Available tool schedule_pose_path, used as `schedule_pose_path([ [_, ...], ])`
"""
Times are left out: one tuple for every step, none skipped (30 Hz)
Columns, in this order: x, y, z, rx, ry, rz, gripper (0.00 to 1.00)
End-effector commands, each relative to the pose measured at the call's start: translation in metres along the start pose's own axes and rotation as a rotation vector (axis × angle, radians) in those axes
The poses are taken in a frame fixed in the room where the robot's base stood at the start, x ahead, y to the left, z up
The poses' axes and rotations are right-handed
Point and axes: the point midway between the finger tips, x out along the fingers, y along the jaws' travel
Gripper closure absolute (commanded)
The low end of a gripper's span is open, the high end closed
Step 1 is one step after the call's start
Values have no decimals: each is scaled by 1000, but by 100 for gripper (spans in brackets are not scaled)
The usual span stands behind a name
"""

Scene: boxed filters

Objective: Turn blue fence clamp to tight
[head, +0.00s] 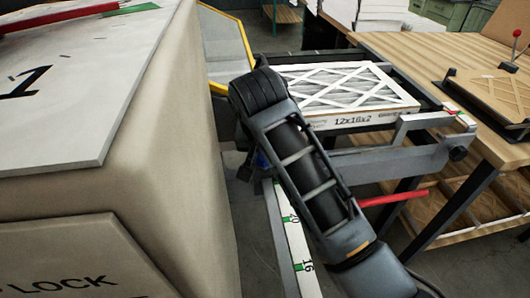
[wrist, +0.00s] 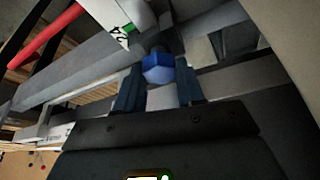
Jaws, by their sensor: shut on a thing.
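The blue fence clamp (wrist: 158,68) shows in the wrist view as a faceted blue knob beside the fence rail. My gripper (wrist: 160,77) has its two dark fingers on either side of the knob and is shut on it. In the head view only a small bit of blue clamp (head: 262,160) shows beside my arm. My arm hides most of the clamp and the fingers there. I cannot read a tight or loose mark on the clamp.
A white scale (head: 290,245) with green marks runs below my arm. A red handle (head: 395,198) sticks out to the right. A framed filter marked 12x16x2 (head: 345,88) lies behind the arm. A large beige machine body (head: 170,150) stands close on the left. A wooden bench (head: 420,55) is at right.

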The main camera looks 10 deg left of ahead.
Motion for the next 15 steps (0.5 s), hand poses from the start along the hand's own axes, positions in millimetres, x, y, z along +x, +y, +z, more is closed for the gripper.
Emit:
schedule_pose_path([
  [-1,-1,-1,23,1,8,92],
  [-1,-1,-1,34,1,14,92],
  [-1,-1,-1,50,1,21,92],
  [-1,-1,-1,60,1,25,92],
  [-1,-1,-1,69,1,28,92],
  [-1,-1,-1,80,1,33,92],
  [-1,-1,-1,88,1,36,92],
  [-1,-1,-1,94,1,39,92],
  [-1,-1,-1,100,1,42,92],
  [-1,-1,-1,104,1,44,92],
  [-1,-1,-1,108,1,45,92],
  [-1,-1,-1,111,1,46,92],
  [-1,-1,-1,114,1,47,92],
  [-1,-1,-1,115,1,48,92],
  [-1,-1,-1,117,1,48,92],
])
